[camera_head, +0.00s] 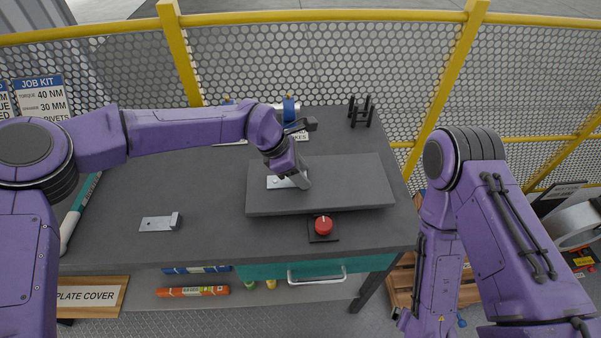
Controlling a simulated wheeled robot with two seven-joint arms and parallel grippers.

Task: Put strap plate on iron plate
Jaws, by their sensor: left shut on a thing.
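A dark grey rectangular iron plate (350,188) lies on the workbench, right of its middle. My left gripper (301,180) is over the left half of this plate, pointing down. It is shut on a light metal strap plate (279,183), whose flat end shows left of the fingers. The strap plate is over or on the iron plate; I cannot tell whether they touch. The fingers partly hide its right end. A second, similar strap plate (158,223) with an upturned right end lies on the bench at left. My right gripper is out of view.
A red button (323,225) on a dark base sits in front of the iron plate. A black rack (360,112) and a blue-banded roll (289,109) stand at the back of the dark bench (210,195). A yellow-railed mesh fence (330,60) runs behind.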

